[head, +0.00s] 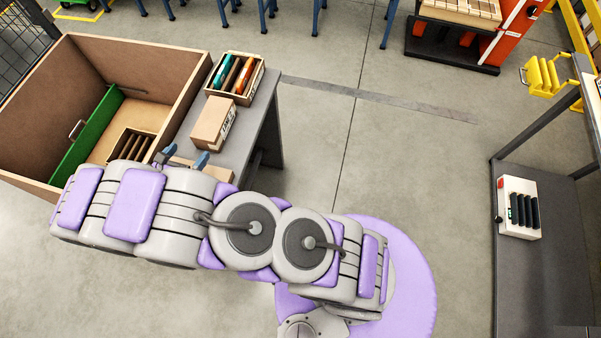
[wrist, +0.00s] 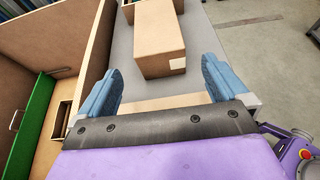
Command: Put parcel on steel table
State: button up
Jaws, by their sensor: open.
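My gripper (head: 184,157) is open, with its two blue fingers apart over the near end of a grey table (head: 236,147). In the wrist view the fingers (wrist: 160,66) have nothing visibly held between them. A brown cardboard parcel (head: 211,123) with a label lies on the table, just beyond the fingertips; it also shows in the wrist view (wrist: 157,40). A second tan box-like surface (wrist: 165,102) lies below and between the fingers, mostly hidden by my gripper. I cannot tell which table is the steel one.
A large open carton (head: 45,110) with a green divider (head: 90,135) stands left of the grey table. A crate of coloured items (head: 258,84) sits at its far end. At right, a dark table (head: 525,270) bears a white device (head: 519,208). The middle floor is clear.

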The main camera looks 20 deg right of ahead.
jog(key=s+d+r+m+g, duration=0.5)
jog(key=d+r+m, duration=0.25)
jog(key=d, duration=0.55)
jog(key=s+d+r+m+g, duration=0.5)
jog(key=d+r+m, duration=0.3)
jog(key=d, duration=0.4)
jog(key=s+r+m+y, duration=0.2)
jog(key=s+m+y, duration=0.1)
jog(key=s, duration=0.4)
jog(key=s+r+m+g+y, duration=0.1)
jog(key=s+r+m+y, duration=0.1)
jog(key=s+m, duration=0.3)
jog(key=s+r+m+g+y, duration=0.1)
jog(key=s+r+m+y, duration=0.2)
jog(key=s, duration=0.8)
jog(key=shift+s+d+r+m+y, duration=0.3)
jog(key=shift+d+r+m, duration=0.15)
jog(key=shift+m, duration=0.4)
jog(key=shift+w, duration=0.15)
